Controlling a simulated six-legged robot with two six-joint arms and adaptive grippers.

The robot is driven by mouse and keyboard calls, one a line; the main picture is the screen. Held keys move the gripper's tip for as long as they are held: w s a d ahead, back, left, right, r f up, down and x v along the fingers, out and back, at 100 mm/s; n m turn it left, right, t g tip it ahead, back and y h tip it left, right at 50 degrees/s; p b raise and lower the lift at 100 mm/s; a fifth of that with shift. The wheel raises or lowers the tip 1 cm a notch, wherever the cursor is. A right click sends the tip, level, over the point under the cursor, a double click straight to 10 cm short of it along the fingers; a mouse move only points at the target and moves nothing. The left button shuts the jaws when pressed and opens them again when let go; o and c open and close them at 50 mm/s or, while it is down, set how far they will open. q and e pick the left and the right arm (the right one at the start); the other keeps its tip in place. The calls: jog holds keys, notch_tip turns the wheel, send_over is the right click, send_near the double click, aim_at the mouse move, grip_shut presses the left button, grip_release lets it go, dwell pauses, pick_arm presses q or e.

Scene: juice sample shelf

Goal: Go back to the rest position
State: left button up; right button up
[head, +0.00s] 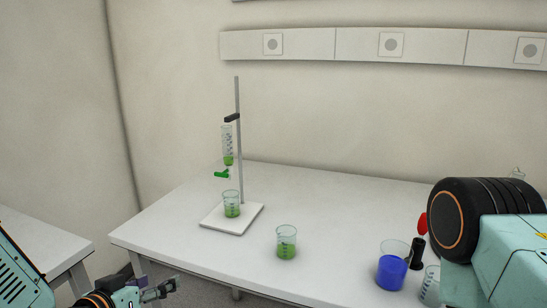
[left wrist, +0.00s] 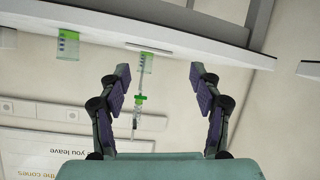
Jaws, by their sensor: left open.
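My left gripper (head: 162,289) is low at the left in the head view, in front of the table's near left edge. In the left wrist view its two fingers (left wrist: 160,74) are spread wide with nothing between them touching either one. That view is upside down. My right arm shows at the right of the head view, but its gripper is out of frame.
A stand (head: 238,150) holds a burette with green liquid (head: 228,147) above a green-filled beaker (head: 232,205). Another green beaker (head: 287,243) and a blue-filled beaker (head: 391,272) stand on the white table (head: 170,228). A side table (head: 40,240) is at left.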

pick_arm(q)
jog(key=s+f+g+y+b, duration=0.1)
jog(key=s+f+g, duration=0.5)
jog(key=s+f, duration=0.7)
jog(key=s+f+g+y+b, duration=0.2)
jog(key=s+f+g, duration=0.4)
jog(key=s+f, duration=0.7)
jog(key=s+d, duration=0.1)
jog(key=s, duration=0.5)
jog(key=shift+s+f+n+g+b, duration=0.15)
jog(key=shift+s+n+g+b, duration=0.15)
jog(key=shift+s+n, duration=0.1)
jog(key=shift+a, duration=0.1)
